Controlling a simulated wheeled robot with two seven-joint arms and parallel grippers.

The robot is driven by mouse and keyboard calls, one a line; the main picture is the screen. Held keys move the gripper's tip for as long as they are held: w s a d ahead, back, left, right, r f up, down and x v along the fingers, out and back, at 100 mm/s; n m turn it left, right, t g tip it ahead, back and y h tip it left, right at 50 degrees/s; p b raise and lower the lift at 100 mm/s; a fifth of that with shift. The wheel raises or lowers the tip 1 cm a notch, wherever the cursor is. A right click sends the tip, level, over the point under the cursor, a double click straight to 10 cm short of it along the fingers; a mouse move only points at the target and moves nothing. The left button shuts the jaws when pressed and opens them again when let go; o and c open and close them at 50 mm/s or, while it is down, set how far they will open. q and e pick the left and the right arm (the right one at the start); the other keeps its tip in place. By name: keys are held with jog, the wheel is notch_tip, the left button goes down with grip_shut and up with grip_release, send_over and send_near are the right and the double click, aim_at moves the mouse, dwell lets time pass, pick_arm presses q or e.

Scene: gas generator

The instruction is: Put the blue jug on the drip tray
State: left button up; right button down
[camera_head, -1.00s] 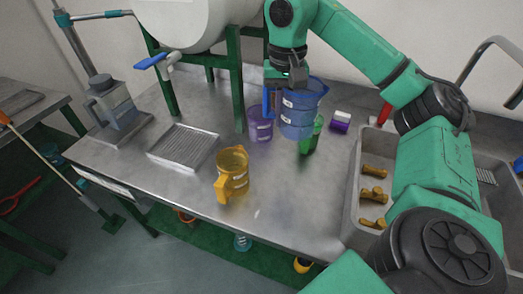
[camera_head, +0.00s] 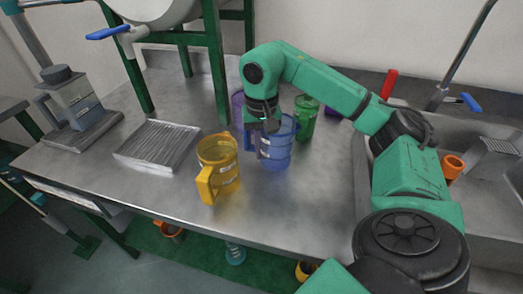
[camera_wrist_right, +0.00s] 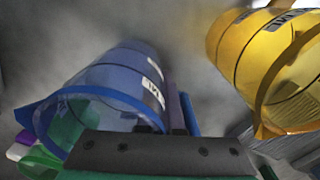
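The blue jug (camera_head: 278,152) is upright right of the yellow jug, on or just above the metal counter; I cannot tell which. My right gripper (camera_head: 262,128) points down at the jug's handle side and appears shut on its handle. The blue jug (camera_wrist_right: 105,85) fills the left of the right wrist view, with the dark gripper (camera_wrist_right: 178,132) below it; the fingertips are partly hidden. The drip tray (camera_head: 157,146) is a ridged metal tray, empty, on the counter left of the yellow jug. My left gripper is not in view.
A yellow jug (camera_head: 218,168) stands between the blue jug and the drip tray; it also shows in the right wrist view (camera_wrist_right: 268,55). A green jug (camera_head: 306,118) and a purple jug (camera_head: 238,108) stand behind. Green stand legs (camera_head: 215,70) rise behind the tray. A sink is right.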

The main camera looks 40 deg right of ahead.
jog(key=shift+f, duration=0.5)
jog(key=c, duration=1.1)
grip_release()
